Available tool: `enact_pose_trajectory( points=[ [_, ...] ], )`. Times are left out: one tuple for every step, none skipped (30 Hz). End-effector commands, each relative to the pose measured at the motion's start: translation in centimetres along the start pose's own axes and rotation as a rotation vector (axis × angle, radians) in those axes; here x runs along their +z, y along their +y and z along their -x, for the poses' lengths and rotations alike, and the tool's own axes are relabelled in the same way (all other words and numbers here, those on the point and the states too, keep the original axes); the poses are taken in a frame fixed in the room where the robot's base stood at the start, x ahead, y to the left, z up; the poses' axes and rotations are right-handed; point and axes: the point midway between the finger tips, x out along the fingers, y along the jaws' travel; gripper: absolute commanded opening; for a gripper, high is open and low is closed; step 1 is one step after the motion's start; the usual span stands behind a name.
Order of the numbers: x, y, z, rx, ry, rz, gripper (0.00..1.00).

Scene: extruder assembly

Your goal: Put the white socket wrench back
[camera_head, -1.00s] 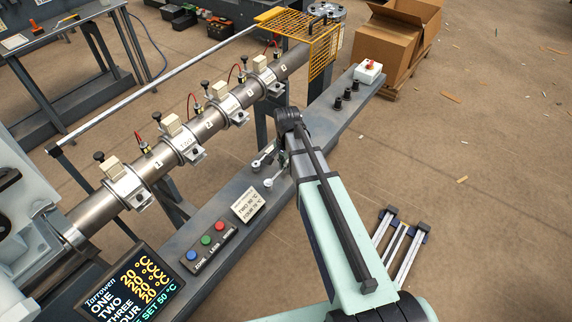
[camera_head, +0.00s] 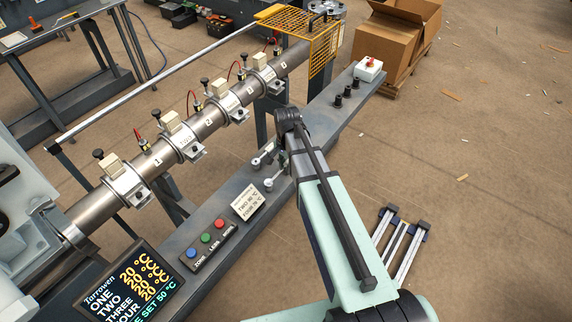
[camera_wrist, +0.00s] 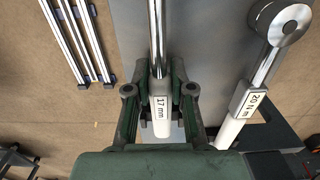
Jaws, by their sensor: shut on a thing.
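The white socket wrench (camera_wrist: 161,125), with a white handle labelled "17 mm" and a chrome shaft, is in my gripper (camera_wrist: 160,82) in the wrist view. The green fingers are shut on it from both sides. The shaft runs up out of the top of the wrist view, so its far end is not visible. In the head view my arm covers most of my gripper; small silver parts show beside the arm's end at the bench, too small to identify surely.
A second tool (camera_wrist: 255,85) labelled "20 N m", with a round metal head, is right of my gripper. The grey bench (camera_head: 317,122) carries a button panel (camera_head: 206,245), black knobs and a red-button box (camera_head: 368,71). The extruder barrel (camera_head: 205,122) runs behind it.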

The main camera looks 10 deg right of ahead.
Motion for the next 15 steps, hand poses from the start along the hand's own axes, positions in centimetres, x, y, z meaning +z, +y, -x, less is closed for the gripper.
enact_pose_trajectory(
  points=[
    [-0.01,0.00,-0.16,0.000,0.000,0.000,0.00],
    [-0.01,0.00,-0.23,0.000,0.000,0.000,0.00],
    [-0.01,0.00,-0.32,0.000,0.000,0.000,0.00],
    [0.00,0.00,-0.39,0.000,0.000,0.000,0.00],
    [0.00,0.00,-0.46,0.000,0.000,0.000,0.00],
    [-0.01,0.00,-0.55,0.000,0.000,0.000,0.00],
    [-0.01,0.00,-0.62,0.000,0.000,0.000,0.00],
    [-0.01,0.00,-0.69,0.000,0.000,0.000,0.00],
    [-0.01,0.00,-0.78,0.000,0.000,0.000,0.00],
    [-0.02,0.00,-0.85,0.000,0.000,0.000,0.00],
    [-0.02,0.00,-0.76,0.000,0.000,0.000,0.00],
    [-0.02,0.00,-0.75,0.000,0.000,0.000,0.00],
    [-0.02,-0.01,-0.74,0.000,0.000,0.000,0.00],
    [-0.02,-0.01,-0.74,0.000,0.000,0.000,0.00],
    [-0.02,0.00,-0.74,0.000,0.000,0.000,0.29]
  ],
)
